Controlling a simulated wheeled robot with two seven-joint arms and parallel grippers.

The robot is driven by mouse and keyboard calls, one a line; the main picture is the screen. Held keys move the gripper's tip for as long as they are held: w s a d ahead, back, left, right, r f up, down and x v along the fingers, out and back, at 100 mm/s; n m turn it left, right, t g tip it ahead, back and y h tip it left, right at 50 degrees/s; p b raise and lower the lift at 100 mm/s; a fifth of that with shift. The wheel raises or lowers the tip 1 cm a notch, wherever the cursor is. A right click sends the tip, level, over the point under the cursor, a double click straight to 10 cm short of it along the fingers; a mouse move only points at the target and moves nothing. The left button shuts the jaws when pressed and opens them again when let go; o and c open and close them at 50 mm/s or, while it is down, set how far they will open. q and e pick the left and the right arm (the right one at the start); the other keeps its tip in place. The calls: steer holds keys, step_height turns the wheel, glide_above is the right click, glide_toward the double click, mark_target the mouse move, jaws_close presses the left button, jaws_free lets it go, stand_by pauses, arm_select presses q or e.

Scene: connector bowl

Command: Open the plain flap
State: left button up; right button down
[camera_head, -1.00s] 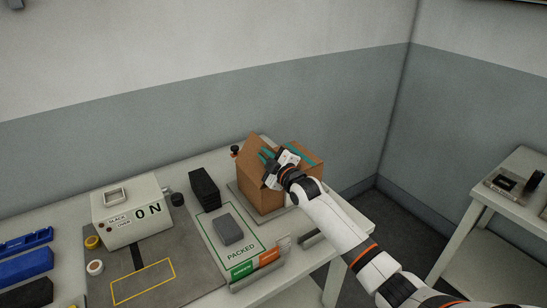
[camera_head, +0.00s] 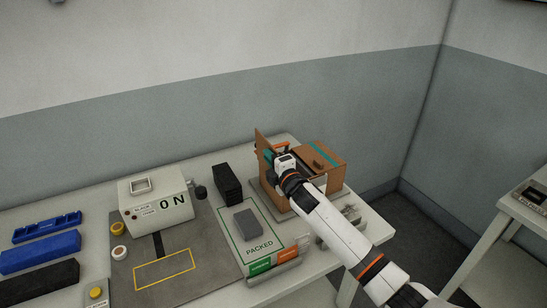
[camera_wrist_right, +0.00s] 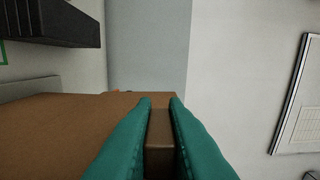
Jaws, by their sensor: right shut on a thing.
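The brown cardboard box (camera_head: 274,193) stands at the back right of the table. Its plain flap (camera_head: 262,141), on the left side, stands about upright. The other flap (camera_head: 333,164), with a teal stripe and a small brown tab, lies over the right part of the top. My right gripper (camera_head: 269,154) is at the plain flap, partly hidden by its own wrist. In the right wrist view, its teal fingers (camera_wrist_right: 160,104) are shut on a brown tab (camera_wrist_right: 160,140) beside a broad brown panel (camera_wrist_right: 60,130). My left gripper is not in view.
A black block stack (camera_head: 227,184) stands left of the box. A grey block (camera_head: 253,228) lies on the PACKED mat in front. The wall is close behind; a second table (camera_head: 510,215) is at right.

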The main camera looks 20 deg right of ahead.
steer(key=shift+a, duration=0.1)
stand_by(0.4)
steer(key=c, duration=1.4)
jaws_free()
steer(key=shift+c, duration=0.2)
steer(key=s+d+b, duration=0.1)
steer(key=s+b, duration=0.1)
steer(key=s, duration=1)
